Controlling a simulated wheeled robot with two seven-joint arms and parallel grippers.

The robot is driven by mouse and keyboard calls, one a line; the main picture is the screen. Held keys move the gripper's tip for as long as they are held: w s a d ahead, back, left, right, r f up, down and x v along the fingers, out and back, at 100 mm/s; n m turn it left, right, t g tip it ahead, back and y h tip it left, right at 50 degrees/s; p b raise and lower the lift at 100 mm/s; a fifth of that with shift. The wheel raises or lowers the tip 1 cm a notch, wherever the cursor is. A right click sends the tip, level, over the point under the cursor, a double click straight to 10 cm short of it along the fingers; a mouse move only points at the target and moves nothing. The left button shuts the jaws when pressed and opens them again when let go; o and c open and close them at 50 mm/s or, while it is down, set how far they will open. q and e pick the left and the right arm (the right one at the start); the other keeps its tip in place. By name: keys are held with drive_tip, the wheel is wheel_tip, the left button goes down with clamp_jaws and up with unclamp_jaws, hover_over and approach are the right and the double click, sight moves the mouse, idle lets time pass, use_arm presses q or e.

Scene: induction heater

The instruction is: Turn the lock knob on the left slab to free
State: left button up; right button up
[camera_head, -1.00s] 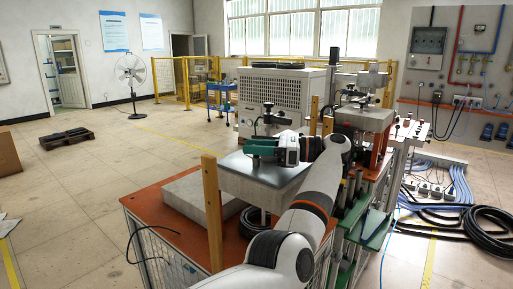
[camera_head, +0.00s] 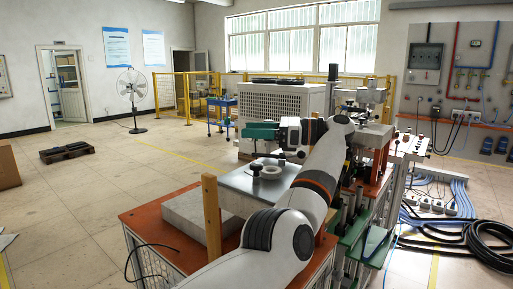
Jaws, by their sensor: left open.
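The grey metal slab (camera_head: 237,184) lies on top of the orange-topped cabinet. A small dark knob (camera_head: 257,168) stands on it beside a pale ring-shaped part (camera_head: 271,173). It looks like the lock knob, but its turn position is too small to tell. My left gripper (camera_head: 258,132), with green fingers, is open above and behind the knob in the picture, apart from it. The gap between its fingers is hard to see from here. My right gripper is out of view.
A wooden post (camera_head: 211,215) rises at the cabinet's front, beside a pale block (camera_head: 186,215). A machine with green and red stands (camera_head: 377,165) is close to my arm on the right. Black cables (camera_head: 465,240) lie on the floor at right. The left floor is mostly clear.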

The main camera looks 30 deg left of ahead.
use_arm(q)
drive_tip(key=shift+r, duration=0.6)
